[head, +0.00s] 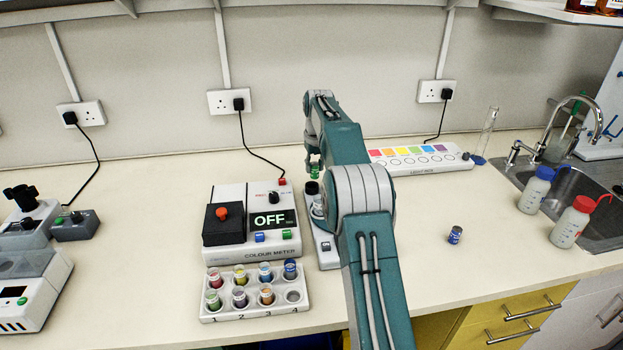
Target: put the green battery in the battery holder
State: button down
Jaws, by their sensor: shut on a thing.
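My gripper (314,164) is at the end of my arm, above the bench and just right of the colour meter. It is shut on a small green thing that looks like the green battery (315,174). The battery shows only in part and is held just above a dark round top. That top belongs to a white unit (328,256) between the colour meter and my arm. My arm hides much of this unit, and I cannot tell whether it is the battery holder. I cannot tell whether the battery touches anything below.
The colour meter (272,249) reads OFF. A white numbered rack (220,312) with several coloured vials stands in front of it. A small dark blue cylinder (455,235) stands alone at right. A light box (425,166) lies behind. Wash bottles (570,225) stand by the sink.

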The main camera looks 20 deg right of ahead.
aim_at(312, 183)
jog(key=shift+w+d+f, duration=0.15)
jog(key=shift+w+f, duration=0.3)
jog(key=shift+f, duration=0.1)
jog(key=shift+w+d+f, duration=0.15)
jog(key=shift+w+f, duration=0.3)
jog(key=shift+f, duration=0.05)
jog(key=shift+w+a+f, duration=0.2)
jog(key=shift+w+f, duration=0.15)
jog(key=shift+f, duration=0.05)
notch_tip(312, 183, down, 3)
jog(key=shift+r, duration=0.2)
jog(key=shift+d+f, duration=0.1)
jog(key=shift+f, duration=0.2)
jog(key=shift+f, duration=0.45)
jog(key=shift+f, duration=0.25)
jog(key=c, duration=0.5)
grip_release()
jog(key=shift+c, duration=0.2)
jog(key=shift+o, duration=0.5)
jog(key=shift+f, duration=0.2)
